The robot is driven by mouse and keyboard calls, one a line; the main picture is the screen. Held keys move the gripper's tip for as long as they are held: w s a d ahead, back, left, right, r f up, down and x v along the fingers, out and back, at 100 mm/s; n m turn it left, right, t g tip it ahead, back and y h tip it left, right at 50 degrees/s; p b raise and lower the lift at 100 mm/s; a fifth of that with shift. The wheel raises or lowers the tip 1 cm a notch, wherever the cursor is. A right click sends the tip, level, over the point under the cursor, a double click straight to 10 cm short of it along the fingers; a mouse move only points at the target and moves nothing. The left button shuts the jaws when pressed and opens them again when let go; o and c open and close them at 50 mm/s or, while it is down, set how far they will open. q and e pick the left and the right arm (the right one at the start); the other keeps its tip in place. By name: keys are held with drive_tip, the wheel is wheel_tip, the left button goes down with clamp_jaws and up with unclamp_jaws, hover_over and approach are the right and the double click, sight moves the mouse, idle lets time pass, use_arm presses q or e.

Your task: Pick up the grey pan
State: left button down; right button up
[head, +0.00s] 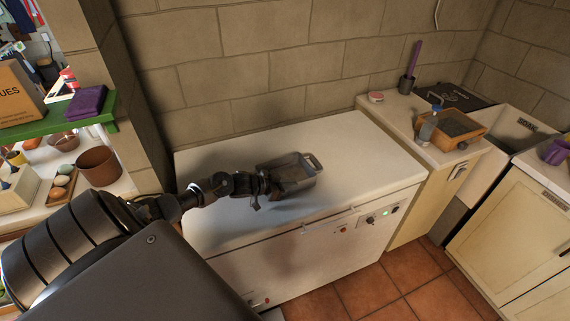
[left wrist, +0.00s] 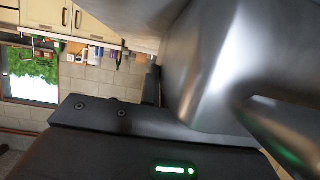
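The grey pan (head: 296,176) is on the white chest freezer's lid (head: 350,150), with a looped handle at its far right end. My left gripper (head: 264,194) is at the pan's near left end, close against it or touching it. One dark finger shows left of the pan; the rest of the grasp is hidden. In the left wrist view, a large shiny grey surface, likely the pan (left wrist: 215,65), fills the upper right close to the gripper body. I cannot tell whether the fingers are closed on it. My right gripper is not in view.
The freezer lid is otherwise clear. A counter to its right holds a wooden tray (head: 468,142), a bottle (head: 428,128), a round tin (head: 376,97) and a dark cup (head: 406,84). The stone wall is behind. Shelves with pots (head: 98,166) stand left.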

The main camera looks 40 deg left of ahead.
use_arm(q)
drive_tip(key=shift+r, duration=0.15)
idle(0.3)
drive_tip(key=shift+r+b, duration=0.4)
drive_tip(key=shift+r, duration=0.05)
drive_tip(key=s+a+r+b, duration=0.1)
drive_tip(key=s+r+b, duration=0.1)
drive_tip(key=s+r, duration=1)
drive_tip(key=shift+s+b, duration=0.3)
drive_tip(key=shift+s, duration=0.65)
